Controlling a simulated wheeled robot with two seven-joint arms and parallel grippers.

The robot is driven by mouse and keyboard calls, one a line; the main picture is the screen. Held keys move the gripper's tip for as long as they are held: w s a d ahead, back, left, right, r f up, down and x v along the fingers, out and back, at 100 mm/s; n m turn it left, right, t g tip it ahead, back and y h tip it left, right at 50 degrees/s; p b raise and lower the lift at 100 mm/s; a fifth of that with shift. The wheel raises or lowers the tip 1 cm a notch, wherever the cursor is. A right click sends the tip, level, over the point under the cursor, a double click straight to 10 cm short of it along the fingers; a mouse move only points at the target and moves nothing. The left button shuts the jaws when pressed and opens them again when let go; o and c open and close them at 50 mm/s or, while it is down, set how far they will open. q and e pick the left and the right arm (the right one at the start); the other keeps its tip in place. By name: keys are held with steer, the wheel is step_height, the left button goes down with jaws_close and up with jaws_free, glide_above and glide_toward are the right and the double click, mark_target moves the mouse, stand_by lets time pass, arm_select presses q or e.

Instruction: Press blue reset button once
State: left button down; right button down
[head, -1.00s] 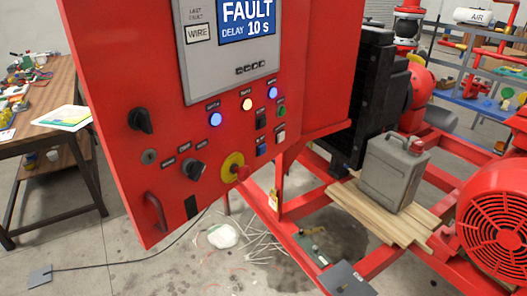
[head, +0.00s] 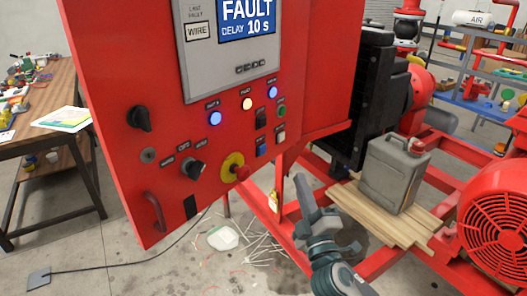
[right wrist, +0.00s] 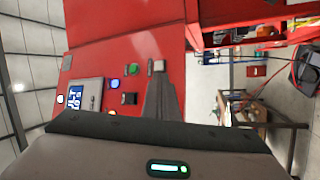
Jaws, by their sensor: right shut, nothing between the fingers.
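The blue button (head: 262,150) sits low on the right part of the red control panel (head: 185,75), below a black switch and beside a white button, in the head view. My right gripper (head: 300,181) is shut and empty. It is to the lower right of the blue button in the picture, apart from it, over the skid frame. In the right wrist view its closed fingers (right wrist: 162,84) point toward the panel, and the blue button is hidden, apparently behind them. The display (head: 248,18) reads FAULT, DELAY 10 s. My left gripper is not in view.
A red-and-yellow emergency stop (head: 234,168) juts out left of the blue button. A green button (head: 281,111) and white button (head: 280,137) are close by. A grey jerrycan (head: 393,175) stands on planks to the right. A cluttered table (head: 45,150) is at left.

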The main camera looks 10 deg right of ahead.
mark_target(262, 150)
steer(key=shift+t, duration=0.6)
steer(key=r, duration=0.1)
steer(key=s+r, duration=0.1)
steer(key=r, duration=0.1)
steer(key=s+r, duration=0.1)
steer(key=r, duration=0.1)
steer(key=shift+w+a, duration=0.1)
steer(key=shift+w, duration=0.1)
